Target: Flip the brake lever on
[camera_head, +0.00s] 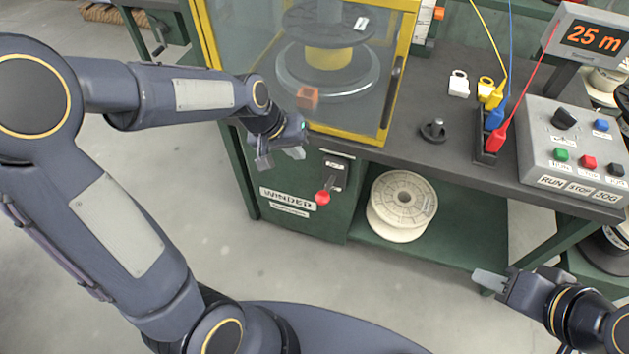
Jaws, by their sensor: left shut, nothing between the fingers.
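The brake lever (327,186) has a red ball knob and sits on a dark plate on the green front of the winder cabinet. Its knob points down and slightly left. My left gripper (280,157) is up and left of the lever, in front of the cabinet near the yellow-framed guard. It is shut and empty, and it appears apart from the lever. My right gripper (488,281) is low at the right, away from the lever, in front of the bench. Its fingers overlap in this view, so I cannot tell whether it is open.
A clear guard with a yellow frame (392,75) stands above the lever. A white spool (401,205) rests on the lower shelf to the right. A control box (570,150), coloured plugs and a "25 m" display (595,37) are on the bench. The floor in front is clear.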

